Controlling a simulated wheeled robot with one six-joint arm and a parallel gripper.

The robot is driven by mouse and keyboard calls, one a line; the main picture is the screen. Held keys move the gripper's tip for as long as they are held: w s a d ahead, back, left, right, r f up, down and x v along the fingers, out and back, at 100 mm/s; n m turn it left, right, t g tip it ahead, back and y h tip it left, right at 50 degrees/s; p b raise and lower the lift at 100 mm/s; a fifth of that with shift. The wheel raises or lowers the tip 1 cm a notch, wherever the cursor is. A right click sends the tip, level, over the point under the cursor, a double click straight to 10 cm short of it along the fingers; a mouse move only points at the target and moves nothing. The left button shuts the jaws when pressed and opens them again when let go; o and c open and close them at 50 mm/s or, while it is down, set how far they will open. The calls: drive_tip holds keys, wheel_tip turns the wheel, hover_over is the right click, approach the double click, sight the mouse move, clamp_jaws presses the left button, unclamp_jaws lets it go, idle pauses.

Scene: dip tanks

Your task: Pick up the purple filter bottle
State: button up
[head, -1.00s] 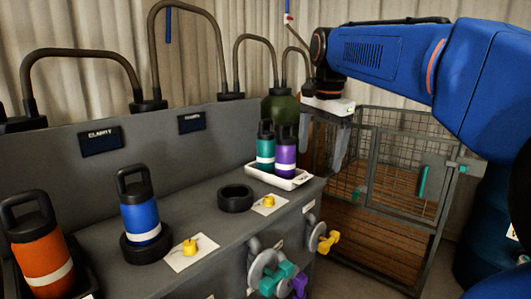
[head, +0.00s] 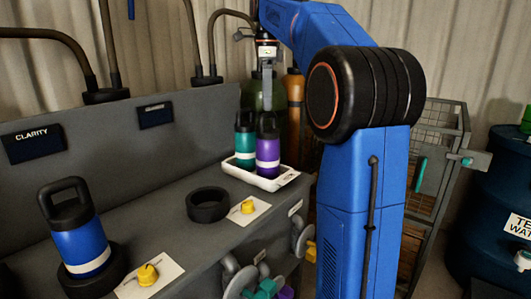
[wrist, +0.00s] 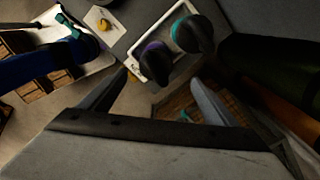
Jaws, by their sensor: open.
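The purple filter bottle (head: 267,156), with a black handled lid and a white band, stands upright in a white tray (head: 284,181) at the end of the grey counter. A teal bottle (head: 245,146) stands in the tray beside it, to its left. In the wrist view the purple bottle (wrist: 155,62) is seen from above, just past the fingertips and roughly between their lines. The teal bottle (wrist: 190,34) is farther off to the upper right. My gripper (wrist: 160,78) is open and empty. In the head view it hangs above and behind the bottles, partly hidden.
A blue bottle (head: 80,236) sits on a black ring nearer on the counter. An empty black ring (head: 208,205) lies beside the tray. Yellow knobs (head: 247,207) sit on white plates. A dark green cylinder (head: 275,92) and a wire cage (head: 440,130) stand behind.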

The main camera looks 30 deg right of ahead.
sight(268, 129)
wheel_tip(268, 129, down, 9)
drive_tip(key=shift+f, duration=0.1)
drive_tip(key=f, duration=0.2)
drive_tip(key=s+f, duration=0.1)
drive_tip(key=shift+a+f, duration=0.1)
drive_tip(key=shift+f, duration=0.95)
drive_tip(key=c, duration=1.6)
drive_tip(key=shift+r, duration=0.1)
